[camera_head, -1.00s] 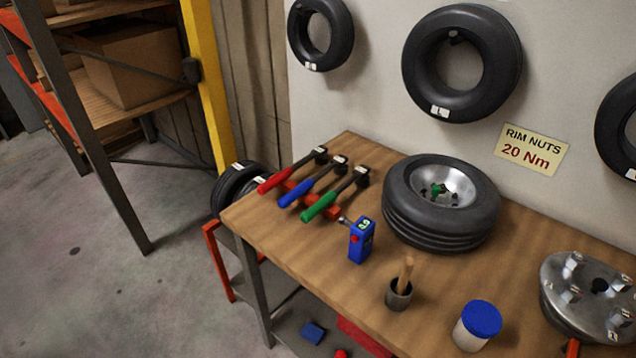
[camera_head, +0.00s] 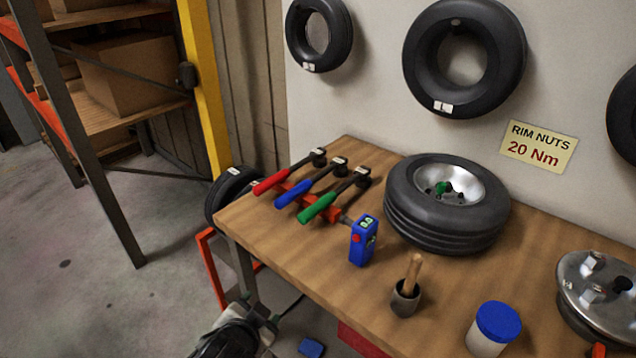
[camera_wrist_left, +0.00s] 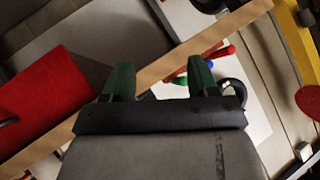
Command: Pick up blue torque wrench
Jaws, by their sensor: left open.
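The blue torque wrench (camera_head: 304,188) lies on the wooden bench between a red-handled wrench (camera_head: 283,173) and a green-handled wrench (camera_head: 330,200), its dark head toward the wall. In the left wrist view, small blue, red and green handle ends show past the bench edge, near my right-hand finger. My left gripper (camera_wrist_left: 159,82) is open and empty, its two dark green fingers apart, away from the wrenches. In the head view a dark part of my arm shows at the bottom, below the bench's left end. My right gripper is not in view.
On the bench (camera_head: 300,245) are a blue box device (camera_head: 363,243), a small cup with a brush (camera_head: 405,297), a blue-lidded jar (camera_head: 494,328), a tyre (camera_head: 445,204) and a metal hub (camera_head: 600,292). A shelf rack (camera_head: 90,130) and yellow post stand left.

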